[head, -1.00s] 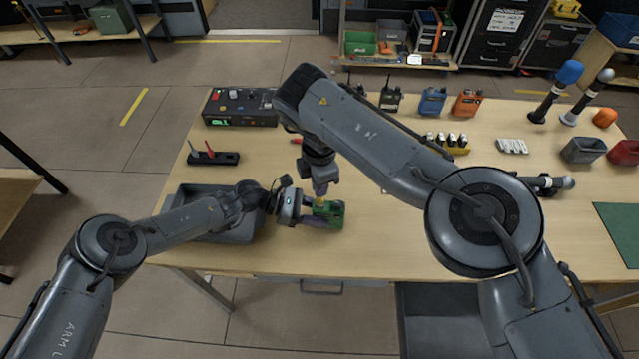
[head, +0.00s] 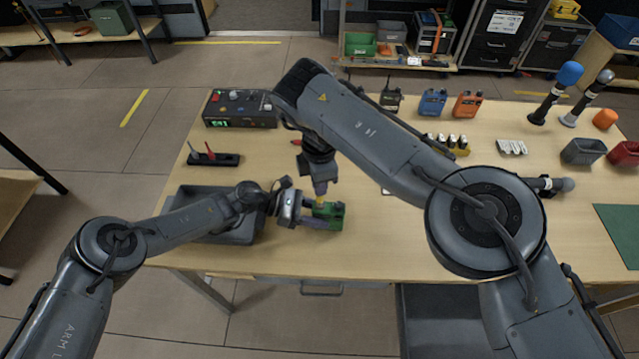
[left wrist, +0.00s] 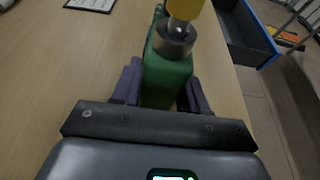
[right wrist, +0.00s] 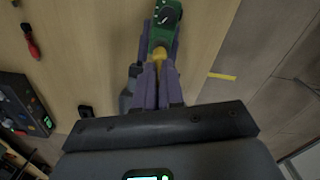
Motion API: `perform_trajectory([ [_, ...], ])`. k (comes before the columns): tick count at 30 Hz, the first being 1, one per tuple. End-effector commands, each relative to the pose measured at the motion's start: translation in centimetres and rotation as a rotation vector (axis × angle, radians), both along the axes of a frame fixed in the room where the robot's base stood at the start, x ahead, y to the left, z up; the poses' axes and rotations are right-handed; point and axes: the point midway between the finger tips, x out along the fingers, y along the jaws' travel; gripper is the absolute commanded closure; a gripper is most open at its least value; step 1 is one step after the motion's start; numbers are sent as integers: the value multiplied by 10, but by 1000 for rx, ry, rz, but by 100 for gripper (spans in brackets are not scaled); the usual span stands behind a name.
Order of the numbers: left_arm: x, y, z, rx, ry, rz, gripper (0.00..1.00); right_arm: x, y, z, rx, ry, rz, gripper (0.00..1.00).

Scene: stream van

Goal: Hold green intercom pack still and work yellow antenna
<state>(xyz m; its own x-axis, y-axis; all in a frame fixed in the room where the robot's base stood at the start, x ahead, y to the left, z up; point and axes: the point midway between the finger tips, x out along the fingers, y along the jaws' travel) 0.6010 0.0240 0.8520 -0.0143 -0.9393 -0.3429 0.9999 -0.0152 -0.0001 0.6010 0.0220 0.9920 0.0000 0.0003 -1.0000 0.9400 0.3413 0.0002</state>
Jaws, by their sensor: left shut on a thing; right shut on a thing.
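The green intercom pack (head: 330,212) is near the table's front edge in the head view. My left gripper (head: 312,218) reaches it from the left and is shut on its body. In the left wrist view the pack (left wrist: 167,82) sits between the two fingers. The yellow antenna (left wrist: 185,10) rises from a dark collar on the pack. My right gripper (head: 320,192) comes from above and is shut on the antenna. In the right wrist view its fingers close around the yellow antenna (right wrist: 159,56), with the pack (right wrist: 163,22) and its dark knob beyond.
A grey bin (head: 236,232) stands just left of the pack, beneath my left arm. A dark control box (head: 240,108) and a small black tray (head: 213,160) are farther back. Blue (head: 433,102) and orange (head: 468,104) packs stand at the back.

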Motion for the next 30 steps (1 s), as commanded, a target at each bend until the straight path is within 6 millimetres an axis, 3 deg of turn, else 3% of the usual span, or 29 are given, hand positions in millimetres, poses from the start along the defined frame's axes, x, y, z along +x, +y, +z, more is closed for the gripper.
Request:
perform_trajectory([
  [30, 0, 0, 0, 0, 0, 0, 91, 0, 0, 16, 0, 0, 0, 100],
])
